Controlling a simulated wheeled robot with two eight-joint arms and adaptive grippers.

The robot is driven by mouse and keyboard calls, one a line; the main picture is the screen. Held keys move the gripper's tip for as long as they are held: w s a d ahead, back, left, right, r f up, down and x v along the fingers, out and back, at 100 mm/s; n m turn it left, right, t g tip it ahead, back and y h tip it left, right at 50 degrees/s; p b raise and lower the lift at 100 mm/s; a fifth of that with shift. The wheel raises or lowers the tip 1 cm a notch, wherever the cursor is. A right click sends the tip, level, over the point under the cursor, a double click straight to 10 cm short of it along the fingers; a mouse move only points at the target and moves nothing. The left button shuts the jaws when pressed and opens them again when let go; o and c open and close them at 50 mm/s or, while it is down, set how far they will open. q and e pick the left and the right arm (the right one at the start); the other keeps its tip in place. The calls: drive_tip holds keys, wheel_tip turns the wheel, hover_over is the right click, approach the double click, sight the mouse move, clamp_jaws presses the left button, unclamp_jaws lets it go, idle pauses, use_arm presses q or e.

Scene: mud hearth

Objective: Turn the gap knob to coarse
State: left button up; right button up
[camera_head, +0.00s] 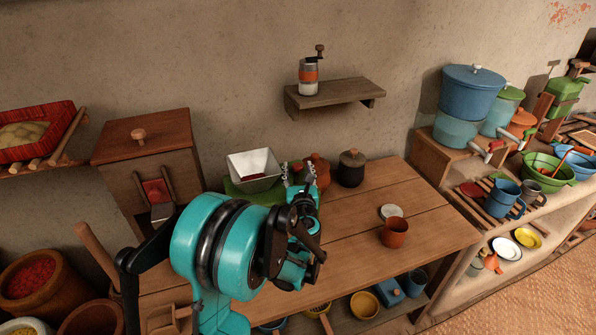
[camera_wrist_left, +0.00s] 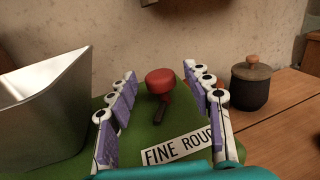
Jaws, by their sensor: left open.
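A green grinder (camera_head: 231,190) with a pale metal hopper (camera_head: 253,163) stands at the back of the wooden table. In the left wrist view, its red round knob (camera_wrist_left: 160,80) has a dark pointer (camera_wrist_left: 160,109) aimed toward the camera, at the FINE side of a white label (camera_wrist_left: 182,146). The knob is hidden in the head view. My right gripper is not in view.
The hopper's metal wall (camera_wrist_left: 38,105) stands close left of the fingers. A dark lidded jar (camera_wrist_left: 251,86) stands to the right. A brown cup (camera_head: 395,233) and a pale round dish (camera_head: 391,211) sit on the table's right part. A shelf (camera_head: 334,94) hangs above.

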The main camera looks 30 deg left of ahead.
use_arm(q)
clamp_jaws()
drive_tip(key=shift+d, duration=0.1)
drive_tip(key=shift+w+d+n+g+y, duration=0.15)
drive_tip(key=shift+n+g+y, duration=0.75)
drive_tip(key=shift+y, duration=0.2)
drive_tip(key=n+g+y, duration=0.2)
drive_tip(key=g, duration=0.1)
drive_tip(key=n+g+y, duration=0.1)
drive_tip(key=shift+w+d+n+g, duration=0.15)
drive_tip(key=shift+w+n+g, duration=0.1)
drive_tip(key=shift+n+g, duration=0.05)
drive_tip(key=n+g, duration=0.2)
drive_tip(key=g, duration=0.1)
drive_tip(key=n+g+y, duration=0.1)
drive_tip(key=n+g, duration=0.1)
drive_tip(key=g, duration=0.1)
drive_tip(key=n+g+y+p, duration=0.1)
drive_tip(key=n+g, duration=0.1)
drive_tip(key=g, duration=0.1)
drive_tip(key=shift+w+g, duration=0.3)
drive_tip(key=shift+w, duration=0.05)
drive_tip(key=shift+n, duration=0.3)
